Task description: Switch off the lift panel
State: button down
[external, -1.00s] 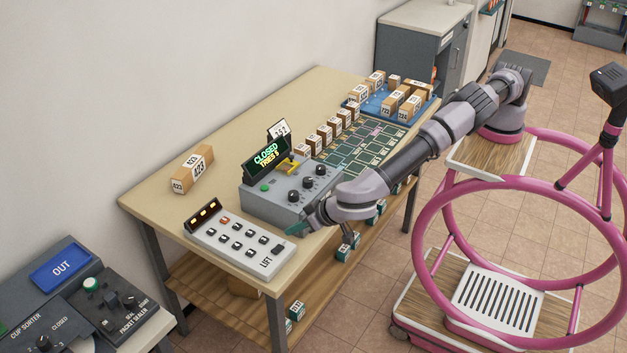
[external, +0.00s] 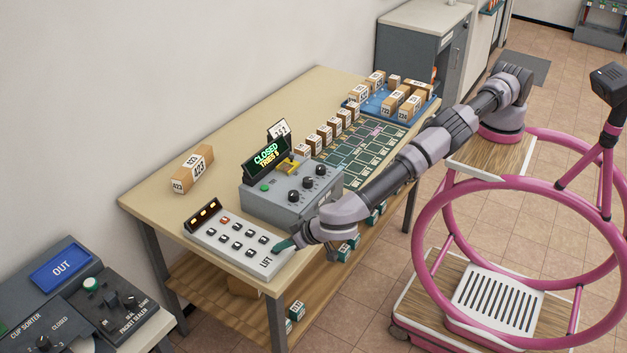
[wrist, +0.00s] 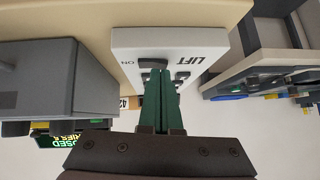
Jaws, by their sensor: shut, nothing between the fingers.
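The lift panel (external: 213,250) is a light grey box with rows of dark buttons, a "LIFT" label and a small dark display with lit orange marks. It lies at the near left end of the table. My gripper (external: 277,249) has dark green fingers, shut and empty, at the panel's right end. The fingers hide the switch area there in the external view. In the wrist view the panel (wrist: 125,40) shows an "ON" label with a dark switch (wrist: 183,61) beside it. My fingertips (wrist: 161,75) are over the panel near some buttons; contact cannot be told.
A grey box with black knobs (external: 270,203) and a "CLOSED TRIES 5" display stands beside the panel on the table (external: 232,135). A cardboard parcel (external: 192,170) lies behind. Several small parcels and a blue tray (external: 372,105) are further back.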

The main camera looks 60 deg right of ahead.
jog(key=shift+a+f, duration=0.1)
jog(key=shift+f, duration=0.15)
jog(key=shift+d, duration=0.85)
jog(key=shift+r, duration=0.15)
jog(key=r, duration=0.4)
jog(key=shift+d+r, duration=0.2)
jog(key=shift+r, duration=0.05)
jog(key=v, duration=0.9)
jog(key=shift+s, duration=0.35)
